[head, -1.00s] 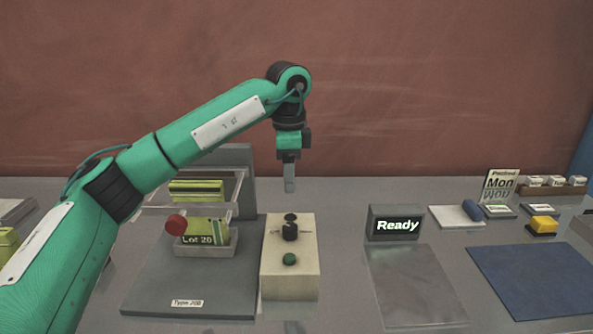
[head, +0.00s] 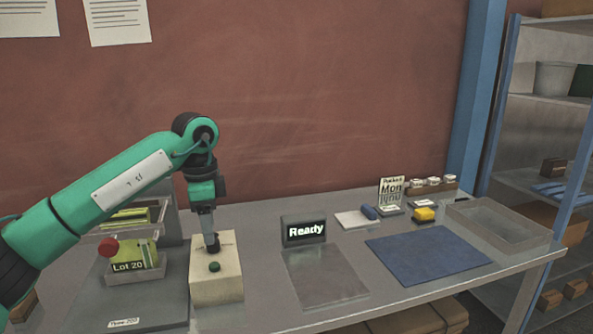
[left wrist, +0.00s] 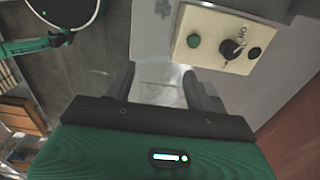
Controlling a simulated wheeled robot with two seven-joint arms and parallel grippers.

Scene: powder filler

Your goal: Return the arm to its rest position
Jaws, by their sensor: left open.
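My left arm comes in from the left in the head view, green with black joints. My left gripper (head: 207,226) points down over the far part of the beige control box (head: 216,284). In the left wrist view its two dark fingers (left wrist: 166,92) are apart with nothing between them. There the control box (left wrist: 210,42) shows beyond the fingers, with a green button (left wrist: 194,41) and a black knob. In the head view the green button (head: 214,267) is clear, and the gripper covers part of the knob. My right gripper is not in view.
Left of the box stands the filler with a "Lot 20" tray (head: 135,275) and a red knob (head: 108,247). Shelves stand at far right.

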